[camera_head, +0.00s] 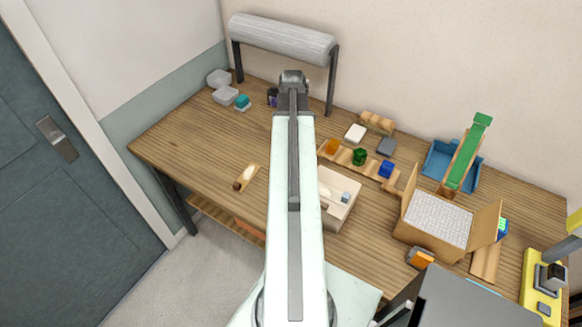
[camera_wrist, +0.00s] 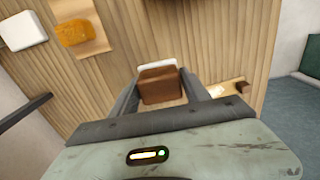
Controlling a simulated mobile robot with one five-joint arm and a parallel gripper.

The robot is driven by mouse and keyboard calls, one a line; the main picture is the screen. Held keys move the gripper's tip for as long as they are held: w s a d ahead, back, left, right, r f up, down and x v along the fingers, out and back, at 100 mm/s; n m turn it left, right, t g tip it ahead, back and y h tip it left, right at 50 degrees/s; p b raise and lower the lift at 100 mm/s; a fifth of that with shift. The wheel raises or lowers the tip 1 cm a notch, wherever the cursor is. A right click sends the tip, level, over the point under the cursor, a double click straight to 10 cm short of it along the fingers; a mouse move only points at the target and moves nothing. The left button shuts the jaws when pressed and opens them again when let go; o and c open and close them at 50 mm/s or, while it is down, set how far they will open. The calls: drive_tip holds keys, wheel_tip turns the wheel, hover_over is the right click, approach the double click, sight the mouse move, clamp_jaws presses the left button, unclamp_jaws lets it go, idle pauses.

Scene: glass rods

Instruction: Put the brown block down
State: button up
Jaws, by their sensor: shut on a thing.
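The brown block (camera_wrist: 162,88) is between the two fingers of my gripper (camera_wrist: 160,92) in the wrist view. The gripper is shut on it. The wooden table top (camera_wrist: 225,40) lies beyond the block; I cannot tell how far the block is from it. A white piece shows just behind the block's far edge; I cannot tell what it is. In the head view my raised arm covers the middle of the table (camera_head: 190,140), and the block cannot be made out there.
A grey roll on a dark stand (camera_head: 283,38) is at the back. Clear lidded containers (camera_head: 222,85) are at the back left. A small wooden board (camera_head: 247,178) lies left of my arm. The left table area is mostly clear.

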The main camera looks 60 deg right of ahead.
wheel_tip(320, 180, down, 10)
drive_tip(key=b, duration=0.8)
drive_tip(key=shift+r+b, duration=0.15)
drive_tip(key=shift+b, duration=0.2)
drive_tip(key=shift+r, duration=0.2)
drive_tip(key=shift+f, duration=0.1)
drive_tip(key=o, duration=1.2)
wheel_tip(320, 180, up, 12)
drive_tip(key=p, duration=1.2)
drive_tip(key=shift+r+p, duration=0.25)
drive_tip(key=shift+p, duration=0.05)
drive_tip(key=shift+f, duration=0.1)
